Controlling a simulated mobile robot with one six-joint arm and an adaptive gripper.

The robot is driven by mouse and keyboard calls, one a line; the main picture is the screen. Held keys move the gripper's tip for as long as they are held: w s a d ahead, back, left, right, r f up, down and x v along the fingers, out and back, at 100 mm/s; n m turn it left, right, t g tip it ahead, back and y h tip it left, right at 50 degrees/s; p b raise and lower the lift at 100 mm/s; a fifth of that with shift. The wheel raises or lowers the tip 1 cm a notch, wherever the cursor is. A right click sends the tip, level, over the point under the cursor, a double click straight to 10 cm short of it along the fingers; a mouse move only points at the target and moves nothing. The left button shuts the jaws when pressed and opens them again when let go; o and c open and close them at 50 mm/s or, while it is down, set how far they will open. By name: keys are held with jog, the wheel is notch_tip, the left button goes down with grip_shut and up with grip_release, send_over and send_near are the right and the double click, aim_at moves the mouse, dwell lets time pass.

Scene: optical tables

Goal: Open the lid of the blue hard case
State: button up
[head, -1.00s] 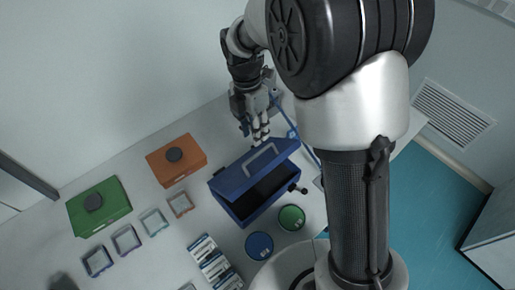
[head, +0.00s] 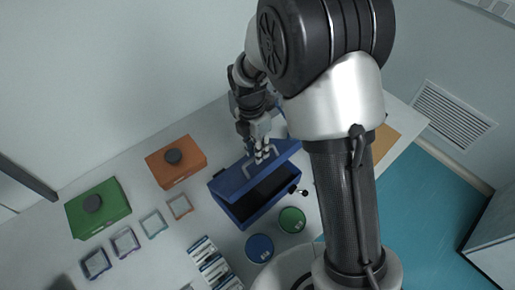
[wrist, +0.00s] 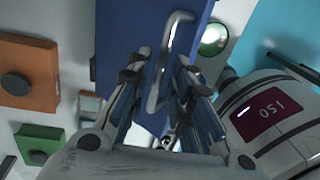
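The blue hard case (head: 229,209) stands on the table in the head view. Its lid (head: 234,182) is raised partway, and the dark inside shows through the gap on the front side. A grey handle (wrist: 168,62) is fixed to the lid. My gripper (head: 262,155) is over the lid beside the handle and covers part of it. In the wrist view my gripper (wrist: 160,70) has its fingers apart, one on each side of the handle in the picture. I cannot tell whether they touch the handle or lid.
An orange case (head: 182,169) and a green case (head: 107,217) stand left of the blue case. A blue round lid (head: 259,248) and a green one (head: 292,220) lie in front. Several small open trays (head: 125,242) and white-blue boxes (head: 207,262) lie at the front left.

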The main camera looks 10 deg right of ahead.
grip_shut()
jog(key=shift+r, duration=0.1)
dwell(0.4)
